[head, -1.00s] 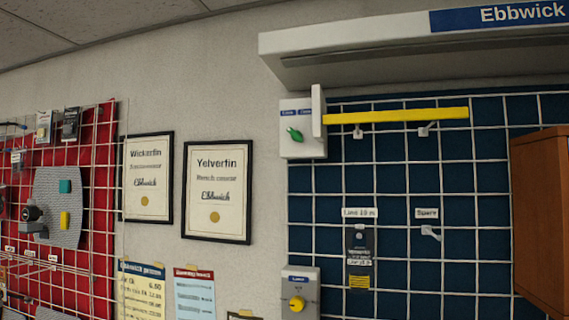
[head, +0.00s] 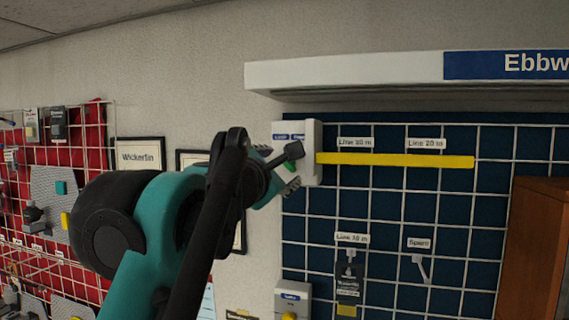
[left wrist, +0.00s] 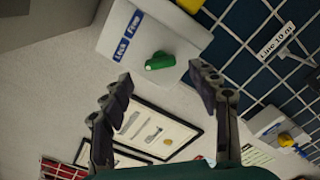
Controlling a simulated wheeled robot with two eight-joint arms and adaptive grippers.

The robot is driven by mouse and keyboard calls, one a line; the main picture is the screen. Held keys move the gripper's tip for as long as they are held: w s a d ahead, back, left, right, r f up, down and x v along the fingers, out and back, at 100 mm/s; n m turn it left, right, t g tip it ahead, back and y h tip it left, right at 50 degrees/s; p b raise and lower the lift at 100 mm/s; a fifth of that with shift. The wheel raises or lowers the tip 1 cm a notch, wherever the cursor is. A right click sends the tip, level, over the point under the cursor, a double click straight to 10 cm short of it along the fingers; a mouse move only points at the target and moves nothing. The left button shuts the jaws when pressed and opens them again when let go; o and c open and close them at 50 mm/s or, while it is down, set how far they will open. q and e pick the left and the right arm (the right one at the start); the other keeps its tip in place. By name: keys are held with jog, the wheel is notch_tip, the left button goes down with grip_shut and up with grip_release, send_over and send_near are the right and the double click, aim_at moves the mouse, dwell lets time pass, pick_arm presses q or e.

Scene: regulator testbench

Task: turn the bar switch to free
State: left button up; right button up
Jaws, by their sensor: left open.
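The bar switch is a green knob (head: 290,165) on a white box (head: 312,153) on the wall, under blue labels that read Lock and Free. In the head view my left gripper (head: 285,169) is in front of the box and hides part of the knob. In the left wrist view the green knob (left wrist: 160,61) lies just beyond the open jaws of my left gripper (left wrist: 160,80), between the fingertips' directions. The jaws hold nothing; I cannot tell whether a finger touches the box. A yellow bar (head: 400,160) runs rightward from the box. My right gripper is not in view.
A white hood (head: 350,75) overhangs the box and the blue grid panel (head: 390,215). A second box with a yellow knob (head: 288,316) is below. Framed certificates (head: 140,157) hang left, behind my arm. A wooden cabinet (head: 535,250) stands at right.

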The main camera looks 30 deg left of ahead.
aim_at(286, 165)
pick_arm(q)
jog(key=x, duration=0.4)
jog(key=shift+d, duration=0.1)
jog(key=shift+s, duration=0.1)
jog(key=shift+c, duration=0.3)
jog(key=c, duration=1.1)
